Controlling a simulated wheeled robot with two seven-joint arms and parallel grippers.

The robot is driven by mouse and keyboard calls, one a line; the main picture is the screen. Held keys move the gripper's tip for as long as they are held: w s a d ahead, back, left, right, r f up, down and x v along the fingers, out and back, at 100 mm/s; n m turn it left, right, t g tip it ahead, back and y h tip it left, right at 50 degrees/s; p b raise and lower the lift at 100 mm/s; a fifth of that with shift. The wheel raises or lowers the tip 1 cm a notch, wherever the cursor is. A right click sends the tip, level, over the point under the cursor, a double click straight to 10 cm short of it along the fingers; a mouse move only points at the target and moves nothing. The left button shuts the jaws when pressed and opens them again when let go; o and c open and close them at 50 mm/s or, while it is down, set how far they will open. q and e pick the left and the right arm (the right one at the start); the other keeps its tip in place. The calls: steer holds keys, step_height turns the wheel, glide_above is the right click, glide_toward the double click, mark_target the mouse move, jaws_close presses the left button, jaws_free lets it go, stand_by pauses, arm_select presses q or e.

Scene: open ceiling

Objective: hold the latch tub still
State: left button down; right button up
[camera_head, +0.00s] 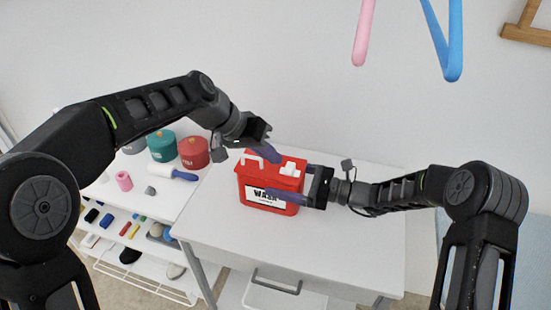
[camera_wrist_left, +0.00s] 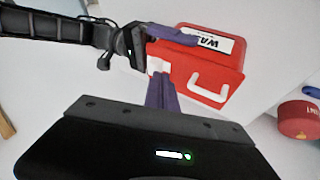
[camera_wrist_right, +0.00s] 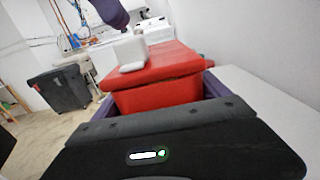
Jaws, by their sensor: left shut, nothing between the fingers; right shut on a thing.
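The latch tub (camera_head: 272,212) is a red box with a lid, a white label on its front, a white handle and a white latch (camera_head: 291,168). It stands upright on the white table. My right gripper (camera_head: 283,194) is shut on the tub from the right, one purple finger across the front label; in the right wrist view the fingers lie on both sides of the red body (camera_wrist_right: 160,92). My left gripper (camera_head: 270,154) is shut and empty, its purple fingertips just above the lid near the latch. In the left wrist view its fingers (camera_wrist_left: 162,92) point at the white latch; contact is unclear.
The white table (camera_head: 340,250) has free room in front of and right of the tub. A shelf at left holds teal and red canisters (camera_head: 194,152), a pink roll (camera_head: 124,181) and several small items. Pink and blue hangers (camera_head: 453,60) hang above on the wall.

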arm_select(q)
steer(key=v, duration=0.7)
steer(key=shift+a, duration=0.25)
steer(key=shift+w+r, duration=0.1)
arm_select(e)
steer(key=o, duration=1.9)
steer(key=shift+d, duration=0.1)
steer(key=v, duration=1.2)
steer(key=shift+s, duration=0.1)
